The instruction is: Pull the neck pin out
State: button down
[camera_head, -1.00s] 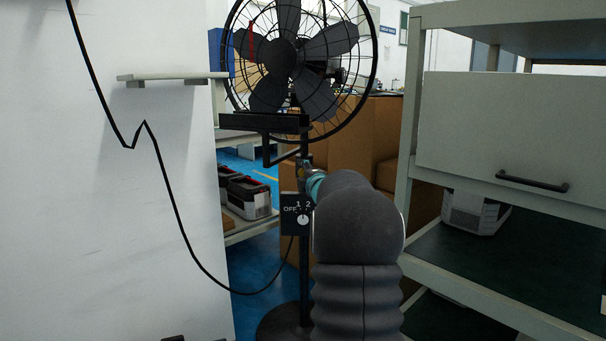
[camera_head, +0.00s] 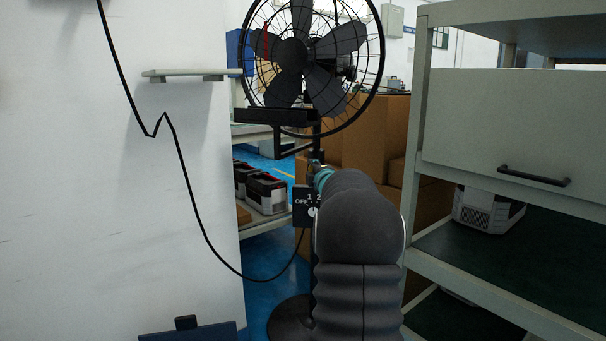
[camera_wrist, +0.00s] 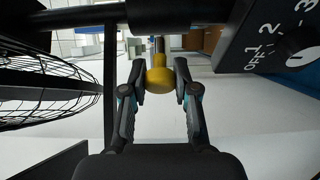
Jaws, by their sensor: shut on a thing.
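The neck pin shows in the wrist view as a yellow knob (camera_wrist: 159,80) with a short bare metal shaft running up to the black pole (camera_wrist: 185,14). My gripper (camera_wrist: 160,88) is shut on the yellow knob, one finger on each side. I cannot tell whether the shaft's tip is inside the pole. In the head view the fan (camera_head: 312,60) stands upright on its pole. My gripper (camera_head: 318,170) is at the pole below the fan, mostly hidden behind my arm; the pin does not show there. A switch box (camera_head: 304,205) sits on the pole beside it, also in the wrist view (camera_wrist: 270,40).
A white wall panel with a small shelf (camera_head: 190,75) and a hanging black cable (camera_head: 190,190) is at left. A grey rack with a drawer (camera_head: 510,135) stands close at right. Brown boxes (camera_head: 370,140) are behind the fan. A dark blue object (camera_head: 190,333) lies at bottom left.

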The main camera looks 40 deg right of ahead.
jog(key=shift+a+f, duration=0.1)
jog(key=c, duration=0.9)
grip_release()
jog(key=shift+a, duration=0.1)
jog(key=shift+o, duration=0.2)
jog(key=shift+s, duration=0.1)
jog(key=shift+s, duration=0.15)
jog(key=v, duration=1.1)
jog(key=shift+s, duration=0.35)
jog(key=shift+a, duration=0.1)
